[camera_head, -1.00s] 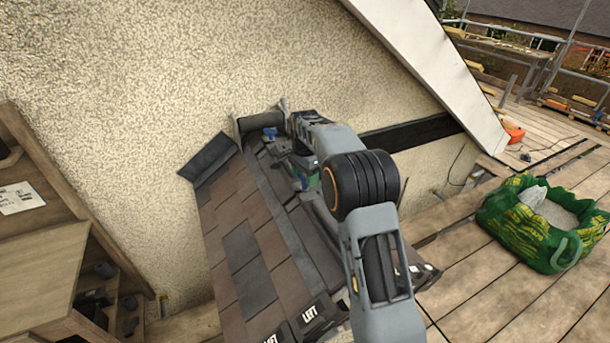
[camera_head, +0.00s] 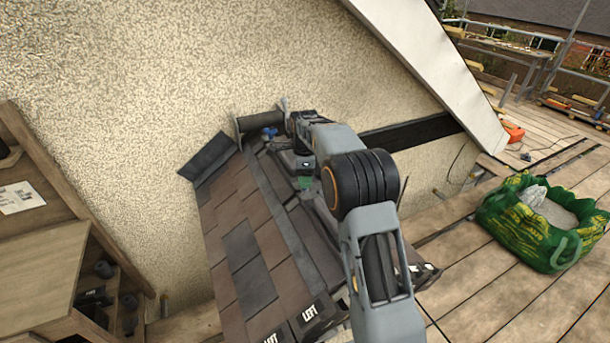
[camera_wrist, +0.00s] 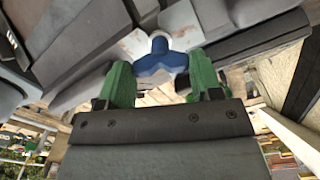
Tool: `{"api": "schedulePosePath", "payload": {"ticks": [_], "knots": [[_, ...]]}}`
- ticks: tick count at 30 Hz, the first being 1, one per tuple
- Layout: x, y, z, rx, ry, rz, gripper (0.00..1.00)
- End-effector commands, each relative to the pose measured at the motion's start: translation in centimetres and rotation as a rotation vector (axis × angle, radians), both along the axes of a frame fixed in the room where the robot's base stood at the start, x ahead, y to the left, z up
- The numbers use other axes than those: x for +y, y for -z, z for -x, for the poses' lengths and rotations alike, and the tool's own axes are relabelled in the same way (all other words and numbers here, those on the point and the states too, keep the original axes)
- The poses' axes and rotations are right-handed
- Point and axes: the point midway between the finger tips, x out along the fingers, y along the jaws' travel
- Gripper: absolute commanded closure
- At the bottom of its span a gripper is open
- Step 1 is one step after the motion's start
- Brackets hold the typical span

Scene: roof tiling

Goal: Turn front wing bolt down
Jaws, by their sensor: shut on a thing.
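A blue wing bolt (camera_wrist: 160,60) shows in the wrist view, between the tips of my green gripper fingers (camera_wrist: 161,78). My gripper is shut on it. In the head view my gripper (camera_head: 305,181) is at the upper right side of the small tiled roof (camera_head: 232,225), and my arm hides much of that side. The held bolt cannot be made out there. Another blue piece (camera_head: 269,132), which looks like a second wing bolt, shows near the roof's top end, apart from my gripper.
A rough rendered wall (camera_head: 190,80) stands close behind the roof. A wooden shelf unit (camera_head: 50,270) is at the left. A green bag (camera_head: 535,225) stands on the planks (camera_head: 480,290) at the right. A white sloping board (camera_head: 430,60) hangs above.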

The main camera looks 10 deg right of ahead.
Motion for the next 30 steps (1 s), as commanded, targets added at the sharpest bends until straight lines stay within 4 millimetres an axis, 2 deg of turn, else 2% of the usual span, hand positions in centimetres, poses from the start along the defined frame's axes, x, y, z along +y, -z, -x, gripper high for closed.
{"api": "schedulePosePath", "payload": {"ticks": [1, 16, 17, 18, 25, 30], "knots": [[0.07, -0.67, -0.27, -0.018, 0.008, -0.002, 0.65], [0.06, -0.67, -0.27, -0.018, 0.023, -0.002, 0.65], [0.06, -0.67, -0.27, -0.018, 0.022, -0.002, 0.40], [0.06, -0.67, -0.27, -0.018, 0.022, -0.002, 0.36], [-0.01, -0.34, -0.15, -0.009, 0.023, 0.000, 0.15], [-0.01, -0.21, -0.10, -0.006, 0.022, 0.000, 0.15]]}}
